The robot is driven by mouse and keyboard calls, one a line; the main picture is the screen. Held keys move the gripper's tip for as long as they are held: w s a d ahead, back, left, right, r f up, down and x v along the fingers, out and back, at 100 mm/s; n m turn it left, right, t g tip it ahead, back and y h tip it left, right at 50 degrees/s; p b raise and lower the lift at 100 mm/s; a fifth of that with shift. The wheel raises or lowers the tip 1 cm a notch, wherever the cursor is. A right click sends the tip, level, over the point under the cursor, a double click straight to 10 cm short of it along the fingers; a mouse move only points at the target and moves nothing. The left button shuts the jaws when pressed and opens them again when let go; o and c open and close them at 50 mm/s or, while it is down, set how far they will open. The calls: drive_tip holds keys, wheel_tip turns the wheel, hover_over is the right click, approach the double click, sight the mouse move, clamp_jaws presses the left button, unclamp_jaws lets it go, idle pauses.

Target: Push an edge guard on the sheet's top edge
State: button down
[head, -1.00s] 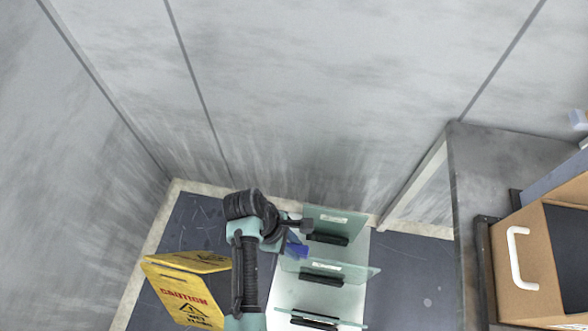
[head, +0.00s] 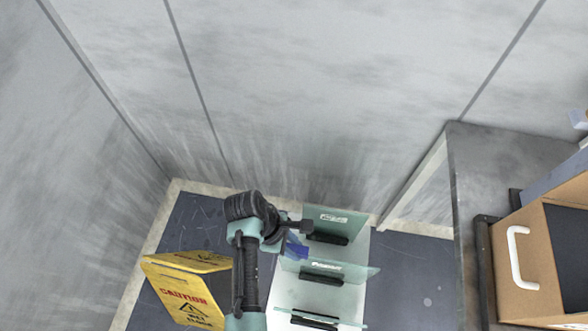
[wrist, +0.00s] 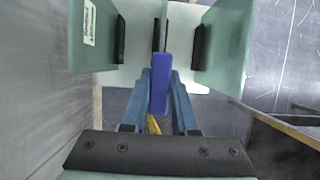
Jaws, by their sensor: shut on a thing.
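Several upright greenish glass sheets stand in a row on a white base: a back one (head: 345,217), a middle one (head: 352,271) and a front one (head: 290,316). In the wrist view the middle sheet (wrist: 171,22) is seen nearly edge-on, between two others. My gripper (wrist: 160,88) is shut on a blue edge guard (wrist: 160,78). The guard also shows in the head view (head: 297,251), at the left of the sheets. It lines up with the middle sheet's edge in the wrist view. I cannot tell whether they touch.
Black clamps (head: 322,279) hold the sheets low down. A yellow caution sign (head: 188,290) stands left of my arm. Grey walls (head: 300,100) close off the back and left. A grey bench (head: 490,150) with a brown drawer box (head: 518,230) is at the right.

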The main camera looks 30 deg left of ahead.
drive_tip(key=shift+f+b, duration=0.6)
drive_tip(key=shift+f, duration=1.05)
idle(2.0)
drive_tip(key=c, duration=0.6)
unclamp_jaws()
drive_tip(key=p+v, duration=0.1)
drive_tip(key=v, duration=1.2)
drive_tip(key=shift+f, duration=0.1)
